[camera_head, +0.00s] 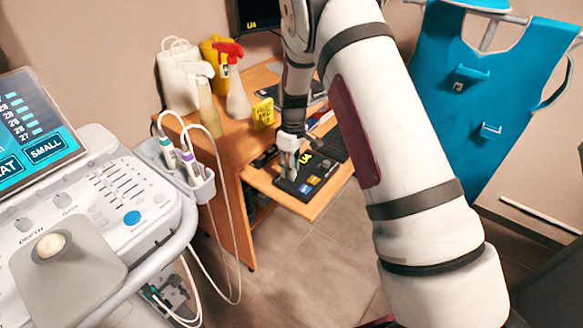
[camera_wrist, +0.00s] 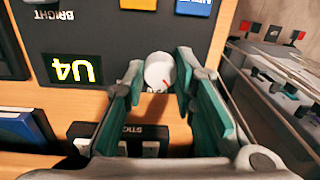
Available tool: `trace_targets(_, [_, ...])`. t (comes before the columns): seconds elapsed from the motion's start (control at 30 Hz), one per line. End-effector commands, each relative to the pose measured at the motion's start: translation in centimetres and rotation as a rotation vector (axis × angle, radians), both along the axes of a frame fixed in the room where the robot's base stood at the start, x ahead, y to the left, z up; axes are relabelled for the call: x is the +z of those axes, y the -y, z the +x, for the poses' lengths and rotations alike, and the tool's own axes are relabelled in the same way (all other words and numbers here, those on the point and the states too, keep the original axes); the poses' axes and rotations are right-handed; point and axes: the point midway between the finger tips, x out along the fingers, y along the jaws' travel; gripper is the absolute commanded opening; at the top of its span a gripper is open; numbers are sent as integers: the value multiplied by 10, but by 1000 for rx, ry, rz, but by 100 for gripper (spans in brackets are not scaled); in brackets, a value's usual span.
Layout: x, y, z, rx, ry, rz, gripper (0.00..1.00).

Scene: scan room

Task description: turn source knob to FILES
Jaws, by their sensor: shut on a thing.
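The source panel is a dark control box (camera_head: 312,178) on the pull-out shelf of the wooden desk in the head view. In the wrist view its dark face (camera_wrist: 100,40) shows upside down, with a lit yellow display (camera_wrist: 74,69) and the word BRIGHT. A round pale knob (camera_wrist: 158,68) with a red mark sits at the panel's edge. My gripper (camera_wrist: 161,78) has its green-padded fingers on either side of the knob and is shut on it. It also shows at the panel in the head view (camera_head: 288,160). The lettering by the knob is mostly hidden by the fingers.
A yellow sign (camera_head: 263,113) and spray bottles (camera_head: 238,98) stand on the desk. The ultrasound console (camera_head: 130,200) is at left, with cables hanging beside it. A blue apron (camera_head: 480,85) hangs at right. A black object marked STICK (camera_wrist: 150,132) lies below the gripper.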

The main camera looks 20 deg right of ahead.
Motion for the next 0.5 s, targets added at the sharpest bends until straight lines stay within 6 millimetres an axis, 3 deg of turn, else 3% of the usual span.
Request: trace_targets(0.5, [0,0,0,-484,1,0,0])
